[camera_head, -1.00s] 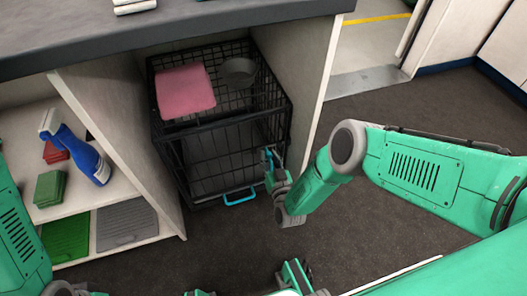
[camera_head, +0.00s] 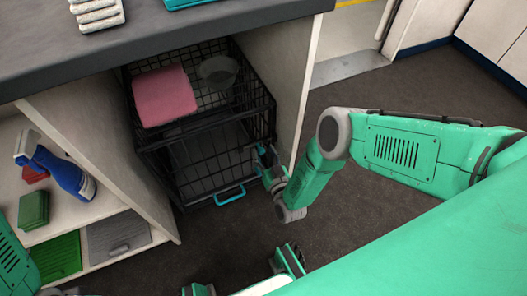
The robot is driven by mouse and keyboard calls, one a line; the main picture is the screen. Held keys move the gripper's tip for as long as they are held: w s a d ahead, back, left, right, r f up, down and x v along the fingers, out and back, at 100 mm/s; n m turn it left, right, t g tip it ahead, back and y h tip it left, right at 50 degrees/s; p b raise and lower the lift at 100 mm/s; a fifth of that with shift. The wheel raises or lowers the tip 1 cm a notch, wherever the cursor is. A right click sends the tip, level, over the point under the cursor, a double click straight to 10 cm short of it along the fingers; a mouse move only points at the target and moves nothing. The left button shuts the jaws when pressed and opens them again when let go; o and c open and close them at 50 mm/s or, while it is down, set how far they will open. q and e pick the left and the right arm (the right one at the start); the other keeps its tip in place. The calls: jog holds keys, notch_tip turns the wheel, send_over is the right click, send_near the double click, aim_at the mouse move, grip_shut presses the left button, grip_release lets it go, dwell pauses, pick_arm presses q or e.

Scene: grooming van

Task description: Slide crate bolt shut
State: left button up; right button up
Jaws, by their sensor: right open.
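The black wire crate (camera_head: 145,150) stands under the counter. A light-blue handle (camera_head: 229,196) shows low at its front. I cannot make out a bolt or its position; the crate's front right side is partly behind my right gripper. My right gripper (camera_head: 262,155) is open at the crate's front right edge, above and right of the blue handle. I cannot tell whether it touches the crate.
A pink folded cloth (camera_head: 163,94) and a grey bowl (camera_head: 218,71) rest on the crate. Side panels (camera_head: 278,75) close in the bay under the dark counter (camera_head: 180,30). Shelves at left hold a blue spray bottle (camera_head: 66,176).

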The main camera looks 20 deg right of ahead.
jog(key=s, duration=1.1)
jog(key=shift+s, duration=0.25)
jog(key=shift+a+f, duration=0.1)
